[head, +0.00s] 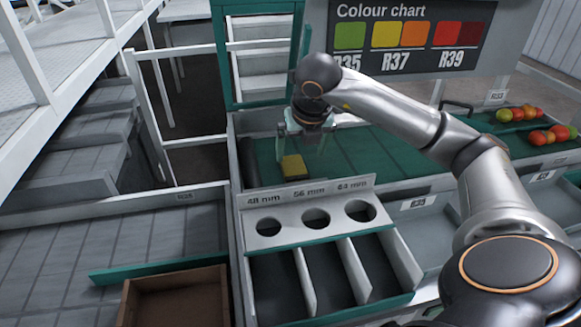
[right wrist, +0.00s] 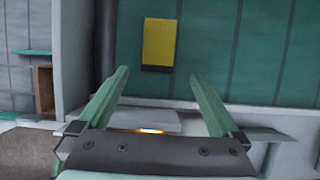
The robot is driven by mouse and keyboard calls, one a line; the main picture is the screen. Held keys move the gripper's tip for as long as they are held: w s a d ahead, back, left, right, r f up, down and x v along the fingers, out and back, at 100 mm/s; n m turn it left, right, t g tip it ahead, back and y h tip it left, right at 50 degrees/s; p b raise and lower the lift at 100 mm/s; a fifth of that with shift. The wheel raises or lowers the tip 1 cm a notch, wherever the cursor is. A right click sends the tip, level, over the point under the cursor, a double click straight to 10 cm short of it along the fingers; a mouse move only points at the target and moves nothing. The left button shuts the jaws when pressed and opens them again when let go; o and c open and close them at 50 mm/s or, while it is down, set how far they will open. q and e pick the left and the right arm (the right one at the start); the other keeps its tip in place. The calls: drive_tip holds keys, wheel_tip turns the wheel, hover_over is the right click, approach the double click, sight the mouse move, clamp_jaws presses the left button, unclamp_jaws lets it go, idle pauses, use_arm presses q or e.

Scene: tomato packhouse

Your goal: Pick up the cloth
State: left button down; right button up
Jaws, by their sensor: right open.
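The cloth (head: 293,168) is a small folded yellow piece with a dark strip along its near edge. It lies on the green belt (head: 350,160), behind the sizing board. It also shows in the right wrist view (right wrist: 159,43), beyond and between the fingertips. My right gripper (head: 301,148) is open and empty, with its fingers pointing down above and close to the cloth. In the right wrist view the open right gripper (right wrist: 160,76) has its two green fingers spread wider than the cloth. My left gripper is in neither view.
A sizing board (head: 290,196) with three round holes stands over open bins (head: 310,275) in front of the belt. Tomatoes (head: 550,134) lie at the right. A colour chart (head: 410,38) stands behind. A brown wooden box (head: 180,285) is at the front left.

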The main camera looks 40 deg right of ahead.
sight(295, 171)
drive_tip(key=x, duration=0.8)
drive_tip(key=shift+w+a+f, duration=0.1)
drive_tip(key=shift+w+f, duration=0.1)
drive_tip(key=shift+w, duration=0.1)
drive_tip(key=c, duration=1.3)
